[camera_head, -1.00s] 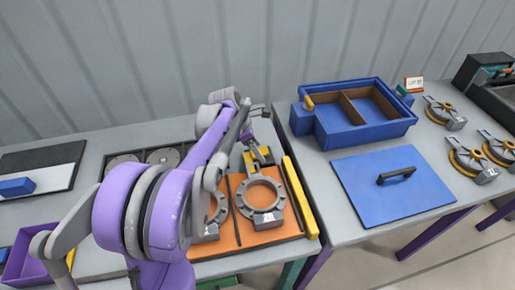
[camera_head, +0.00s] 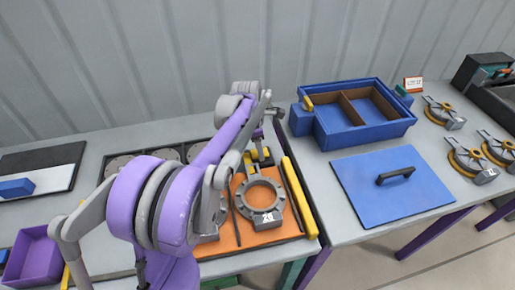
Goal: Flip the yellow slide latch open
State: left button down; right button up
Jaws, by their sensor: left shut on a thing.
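The blue two-compartment box (camera_head: 362,136) stands at the back of the right table. My right gripper is not in view.
A blue lid (camera_head: 355,205) with a black handle (camera_head: 395,176) lies in front of the box. An orange board (camera_head: 278,235) bears a grey ring (camera_head: 248,207) and a yellow bar (camera_head: 299,197) stands along its right edge. Grey-yellow ring parts (camera_head: 463,160) lie at right.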

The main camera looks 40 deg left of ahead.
pick_arm(q)
jog(key=shift+w+d+g+y, duration=0.15)
jog(key=shift+g+y, duration=0.55)
jog(key=shift+g, duration=0.1)
jog(key=shift+c, duration=1.6)
grip_release()
notch_tip(320, 180, up, 11)
jog(key=shift+p, duration=0.3)
jog(key=shift+f, duration=0.15)
